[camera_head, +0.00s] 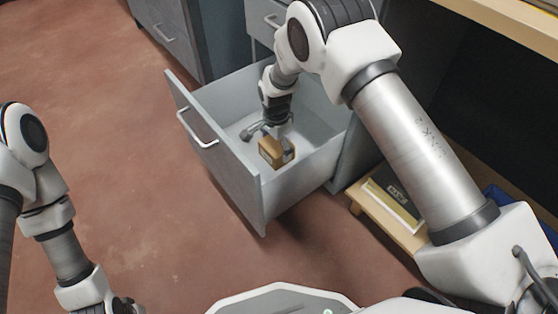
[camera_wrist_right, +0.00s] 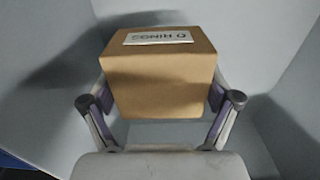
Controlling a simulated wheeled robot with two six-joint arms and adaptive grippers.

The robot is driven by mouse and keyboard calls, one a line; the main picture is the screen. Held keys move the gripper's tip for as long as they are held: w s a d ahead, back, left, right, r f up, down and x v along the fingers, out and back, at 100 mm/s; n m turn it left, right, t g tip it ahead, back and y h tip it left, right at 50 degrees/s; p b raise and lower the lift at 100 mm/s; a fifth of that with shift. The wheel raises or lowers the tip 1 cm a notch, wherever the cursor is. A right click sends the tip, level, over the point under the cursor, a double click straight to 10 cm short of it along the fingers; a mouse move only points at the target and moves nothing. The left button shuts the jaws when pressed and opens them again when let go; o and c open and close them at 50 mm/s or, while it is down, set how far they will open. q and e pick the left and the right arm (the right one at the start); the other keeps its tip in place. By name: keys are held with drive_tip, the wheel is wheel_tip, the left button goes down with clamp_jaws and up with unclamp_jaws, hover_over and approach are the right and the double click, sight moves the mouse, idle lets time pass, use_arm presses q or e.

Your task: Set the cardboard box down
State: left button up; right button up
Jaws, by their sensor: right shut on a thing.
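The cardboard box (camera_head: 272,152) is small and brown and is inside the open grey drawer (camera_head: 240,187), in the middle of the head view. My right gripper (camera_head: 277,134) reaches down into the drawer and is shut on the box. I cannot tell whether the underside of the box touches the drawer floor. My left arm is at the left edge of the head view, and its gripper fingers are not clearly visible.
The drawer's front panel with its handle (camera_head: 197,130) faces left. Other grey drawer fronts (camera_head: 165,28) stand behind. A low wooden shelf (camera_head: 385,217) with a yellow and dark box (camera_head: 392,204) is at right. The reddish floor at left is clear.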

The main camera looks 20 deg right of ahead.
wheel_tip(320, 180, down, 10)
drive_tip(key=b, duration=0.5)
drive_tip(key=shift+f+b, duration=0.2)
drive_tip(key=shift+b, duration=0.15)
drive_tip(key=shift+r, duration=0.2)
drive_tip(key=shift+c, duration=0.6)
drive_tip(key=shift+f, duration=0.2)
drive_tip(key=o, duration=1.1)
drive_tip(key=shift+o, duration=0.2)
drive_tip(key=shift+r, duration=0.1)
wheel_tip(320, 180, up, 12)
drive_tip(key=p, duration=0.7)
drive_tip(key=shift+r+p, duration=0.1)
drive_tip(key=shift+p, duration=0.2)
